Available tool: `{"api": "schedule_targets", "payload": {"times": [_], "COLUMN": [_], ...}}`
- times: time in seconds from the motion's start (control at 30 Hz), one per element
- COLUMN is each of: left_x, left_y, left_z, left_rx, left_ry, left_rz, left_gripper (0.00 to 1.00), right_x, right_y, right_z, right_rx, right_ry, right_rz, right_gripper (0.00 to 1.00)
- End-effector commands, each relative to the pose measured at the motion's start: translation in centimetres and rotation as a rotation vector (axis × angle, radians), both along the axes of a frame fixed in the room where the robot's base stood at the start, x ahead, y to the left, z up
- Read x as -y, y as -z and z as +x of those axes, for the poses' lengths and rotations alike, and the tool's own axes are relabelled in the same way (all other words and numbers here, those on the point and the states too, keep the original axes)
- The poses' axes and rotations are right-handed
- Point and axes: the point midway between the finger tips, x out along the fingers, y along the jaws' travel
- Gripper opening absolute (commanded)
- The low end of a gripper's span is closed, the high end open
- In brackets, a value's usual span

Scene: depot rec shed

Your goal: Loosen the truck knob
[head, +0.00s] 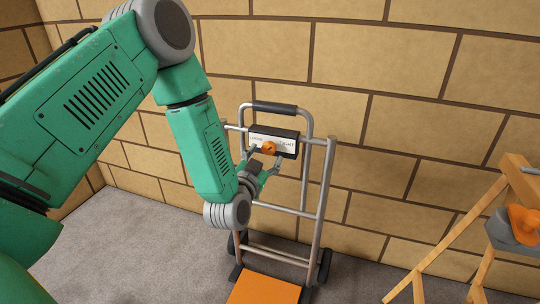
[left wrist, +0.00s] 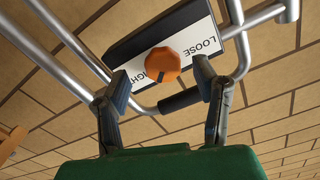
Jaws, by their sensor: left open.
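The truck knob (head: 268,148) is a round orange knob on a dark box with a white label (head: 288,146), fixed across the upper frame of a grey metal hand truck (head: 322,195). In the left wrist view the knob (left wrist: 162,64) has a dark mark on its lower edge. The label reads LOOSE on one side and a partly covered word ending in "GHT" on the other. My left gripper (head: 266,163) is open just in front of the knob. In the left wrist view its fingers (left wrist: 162,84) stand on either side, apart from the knob. My right gripper is out of view.
The hand truck stands upright before a tan block wall (head: 400,60), with an orange plate (head: 265,289) at its foot. A wooden stand (head: 445,240) with an orange object (head: 524,222) is at the right. Grey floor (head: 120,240) lies open at the left.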

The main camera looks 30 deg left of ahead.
Motion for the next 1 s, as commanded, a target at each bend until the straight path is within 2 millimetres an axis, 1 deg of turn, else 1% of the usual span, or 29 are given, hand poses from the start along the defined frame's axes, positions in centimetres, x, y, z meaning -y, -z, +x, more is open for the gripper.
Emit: {"api": "schedule_targets", "payload": {"times": [0.03,0.1,0.23,0.33,0.57,0.6,0.67,0.7,0.73,0.77,1.0], "left_x": [-0.3,-0.5,-0.7,-0.8,-0.8,-0.8,-0.8,-0.8,-0.8,-0.8,-0.8], "left_y": [0.0,0.1,0.1,0.0,0.0,-0.1,0.0,0.0,0.0,0.0,0.0], "left_z": [0.9,1.8,2.9,3.2,3.3,3.3,3.3,3.3,3.3,3.3,3.3], "left_rx": [0.005,0.003,0.001,-0.001,-0.001,-0.001,-0.001,-0.001,-0.001,-0.001,0.001], "left_ry": [-0.002,-0.001,-0.001,0.0,0.0,0.0,0.0,0.0,0.0,0.001,0.001], "left_rz": [0.0,0.0,0.0,0.0,0.0,0.0,0.0,0.0,0.0,0.0,-0.009], "left_gripper": [0.55,0.55,0.55,0.55,0.55,0.51,0.3,0.16,0.06,0.03,0.03], "right_x": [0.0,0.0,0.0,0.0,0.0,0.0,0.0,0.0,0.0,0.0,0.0], "right_y": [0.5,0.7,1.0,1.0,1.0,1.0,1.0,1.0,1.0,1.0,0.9], "right_z": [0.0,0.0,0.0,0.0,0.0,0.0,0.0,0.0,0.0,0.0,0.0], "right_rx": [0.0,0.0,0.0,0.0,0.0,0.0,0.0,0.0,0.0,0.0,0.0], "right_ry": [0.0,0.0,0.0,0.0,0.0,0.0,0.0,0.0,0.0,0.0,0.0], "right_rz": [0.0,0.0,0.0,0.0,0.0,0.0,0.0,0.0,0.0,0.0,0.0], "right_gripper": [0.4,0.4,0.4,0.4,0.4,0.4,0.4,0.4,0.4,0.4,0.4]}}
